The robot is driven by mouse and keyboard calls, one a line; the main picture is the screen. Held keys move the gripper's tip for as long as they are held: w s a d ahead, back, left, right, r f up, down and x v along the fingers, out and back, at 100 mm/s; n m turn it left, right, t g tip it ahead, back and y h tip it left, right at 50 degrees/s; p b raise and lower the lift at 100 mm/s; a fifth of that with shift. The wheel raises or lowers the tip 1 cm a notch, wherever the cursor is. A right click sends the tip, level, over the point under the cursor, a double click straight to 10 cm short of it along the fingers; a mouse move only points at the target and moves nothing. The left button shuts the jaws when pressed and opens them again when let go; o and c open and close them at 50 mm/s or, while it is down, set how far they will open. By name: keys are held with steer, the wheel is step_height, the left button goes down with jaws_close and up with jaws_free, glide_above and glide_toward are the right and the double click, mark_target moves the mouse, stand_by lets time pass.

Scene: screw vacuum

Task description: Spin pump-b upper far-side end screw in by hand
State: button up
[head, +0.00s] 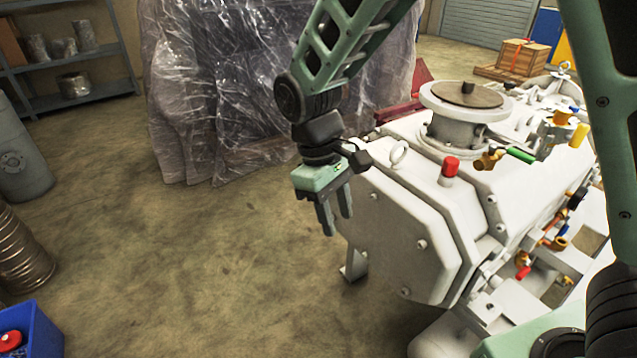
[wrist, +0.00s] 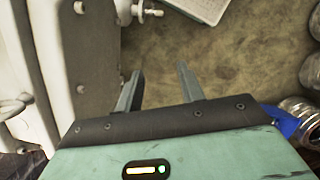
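The white pump (head: 430,190) stands at the right in the head view, with its flat end plate (head: 385,235) facing the open floor. Screw heads show on the plate, one at its right edge (head: 422,244) and one low down (head: 405,291). My gripper (head: 337,222) points down beside the plate's far edge. Its two fingers are apart, and nothing shows between them. In the wrist view the gripper (wrist: 159,72) is also open and empty. There a screw (wrist: 148,11) sticks out from the pump side, beyond the fingertips. I cannot tell which corner it belongs to.
Open concrete floor (head: 190,270) lies left of the pump. A plastic-wrapped machine (head: 230,90) stands behind. A blue bin (head: 35,330) and metal drums (head: 18,250) are at left.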

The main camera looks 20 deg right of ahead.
steer(key=w+d+f+n+t+h+b, duration=0.1)
steer(key=w+d+f+h+b, duration=0.1)
steer(key=w+f+h+b, duration=0.5)
steer(key=w+d+f+n+t+h+b, duration=0.15)
steer(key=w+f, duration=0.25)
steer(key=w, duration=0.6)
steer(key=w+a+n+t+h+b, duration=0.3)
steer(key=a+n+t+h+b, duration=0.25)
steer(key=a, duration=0.85)
steer(key=w+d+m, duration=0.1)
steer(key=w+d, duration=0.1)
steer(key=d, duration=0.6)
steer(key=w+d+m+h, duration=0.1)
steer(key=w+d, duration=0.2)
steer(key=d, duration=0.5)
steer(key=shift+d, duration=0.1)
jaws_close()
